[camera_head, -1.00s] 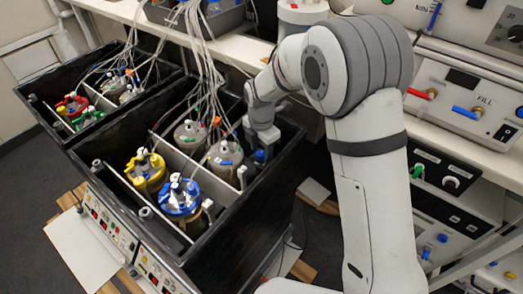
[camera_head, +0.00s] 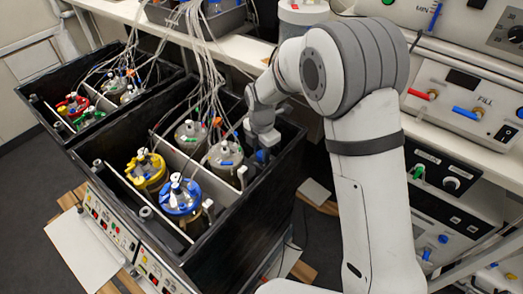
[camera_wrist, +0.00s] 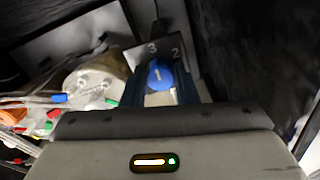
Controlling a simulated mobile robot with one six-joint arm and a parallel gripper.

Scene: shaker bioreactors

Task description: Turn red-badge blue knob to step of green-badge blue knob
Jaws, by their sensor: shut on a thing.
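A blue knob (camera_wrist: 160,75) with a white pointer mark stands on a grey plate (camera_wrist: 148,51) printed with 3 and 2 in the wrist view. The pointer aims roughly up, between these numbers. My gripper (camera_wrist: 160,88) has its dark fingers on both sides of the knob and is shut on it. In the head view my gripper (camera_head: 259,148) is down inside the right end of the near black box, by a small blue part (camera_head: 261,156). I see no red or green badge beside the knob, and cannot tell a second stepped blue knob.
The near black box (camera_head: 272,190) holds lidded vessels, including a yellow-ringed (camera_head: 146,170) and a blue-ringed one (camera_head: 181,196). Pale tubes (camera_head: 205,60) hang close left of my gripper. A grey vessel lid (camera_wrist: 95,80) is left of the knob.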

